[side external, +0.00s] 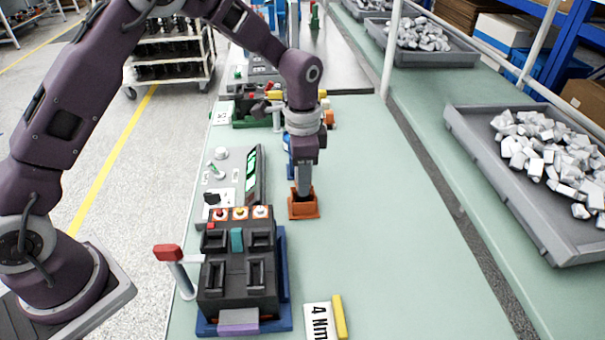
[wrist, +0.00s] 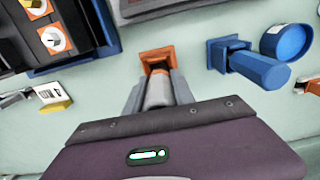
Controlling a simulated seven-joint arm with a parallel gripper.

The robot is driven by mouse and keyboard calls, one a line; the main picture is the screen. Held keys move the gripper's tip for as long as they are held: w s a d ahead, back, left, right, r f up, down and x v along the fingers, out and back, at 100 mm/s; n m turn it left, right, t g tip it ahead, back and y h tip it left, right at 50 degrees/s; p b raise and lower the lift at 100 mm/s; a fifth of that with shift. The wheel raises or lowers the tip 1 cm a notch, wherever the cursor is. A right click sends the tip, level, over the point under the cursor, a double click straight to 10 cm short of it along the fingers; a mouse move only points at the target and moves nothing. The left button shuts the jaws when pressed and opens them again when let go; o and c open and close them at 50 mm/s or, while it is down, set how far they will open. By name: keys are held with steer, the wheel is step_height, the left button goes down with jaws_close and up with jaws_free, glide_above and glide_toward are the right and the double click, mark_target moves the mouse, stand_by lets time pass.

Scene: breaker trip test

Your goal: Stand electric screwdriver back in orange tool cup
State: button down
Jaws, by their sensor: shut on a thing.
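The orange tool cup (side external: 303,206) stands on the green bench right of the test fixture; it also shows in the wrist view (wrist: 157,56). My gripper (side external: 303,182) points straight down over the cup. Its fingers (wrist: 158,88) are shut on the grey electric screwdriver (wrist: 159,90), which is upright between them. The screwdriver's far end is at the cup's mouth and seems to reach into it. My fingers hide most of the screwdriver in the side view, so how deep it sits cannot be told.
The black test fixture (side external: 238,275) on a blue base stands front left, with a red-tipped lever (side external: 167,253). A blue holder with a blue tool (wrist: 255,68) is close beside the cup. A "4 Nm" card (side external: 319,320) lies in front. The bench right of the cup is clear.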

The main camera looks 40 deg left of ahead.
steer(key=shift+f, duration=0.7)
steer(key=c, duration=1)
jaws_free()
steer(key=shift+o, duration=0.2)
step_height(320, 180, up, 7)
steer(key=shift+r, duration=0.1)
